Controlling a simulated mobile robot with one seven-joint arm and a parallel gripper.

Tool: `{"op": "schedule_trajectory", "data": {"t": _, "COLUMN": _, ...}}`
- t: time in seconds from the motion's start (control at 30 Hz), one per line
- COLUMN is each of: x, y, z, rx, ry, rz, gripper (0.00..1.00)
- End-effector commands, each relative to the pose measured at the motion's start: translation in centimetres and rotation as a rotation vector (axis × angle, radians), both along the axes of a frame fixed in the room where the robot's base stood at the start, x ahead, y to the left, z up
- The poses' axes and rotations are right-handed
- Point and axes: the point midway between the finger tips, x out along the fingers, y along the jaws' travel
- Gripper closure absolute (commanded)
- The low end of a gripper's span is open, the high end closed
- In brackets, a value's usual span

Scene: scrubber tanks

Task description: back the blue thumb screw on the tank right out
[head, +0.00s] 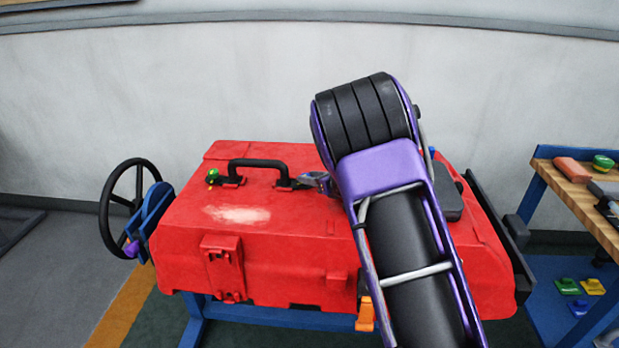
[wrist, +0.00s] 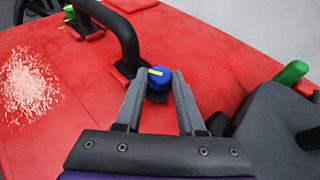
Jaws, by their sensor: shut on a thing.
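The blue thumb screw (wrist: 159,77) stands on top of the red tank, close to one foot of the black carry handle. It has a yellow mark on its head. My gripper (wrist: 160,80) has a finger on each side of the screw head and is shut on it in the wrist view. The red tank (head: 190,235) fills the middle of the head view. My arm hides the screw and most of the gripper there. How far the screw is threaded in cannot be told.
The black handle (head: 258,163) arches up close to my gripper; it also shows in the wrist view (wrist: 122,32). A green knob (head: 213,174) is at the tank's left. A black handwheel (head: 128,205) stands left. A wooden bench (head: 570,185) with tools is right.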

Motion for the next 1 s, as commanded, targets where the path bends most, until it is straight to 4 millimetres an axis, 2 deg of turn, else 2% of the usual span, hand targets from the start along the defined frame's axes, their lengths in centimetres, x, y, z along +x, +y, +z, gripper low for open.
{"op": "schedule_trajectory", "data": {"t": 0.4, "x": 0.21, "y": -0.39, "z": -0.37, "rx": -0.004, "ry": 0.006, "rz": 0.162, "gripper": 1.00}}
{"op": "schedule_trajectory", "data": {"t": 1.0, "x": 0.14, "y": -0.38, "z": -0.66, "rx": -0.007, "ry": 0.011, "rz": 0.195, "gripper": 1.00}}
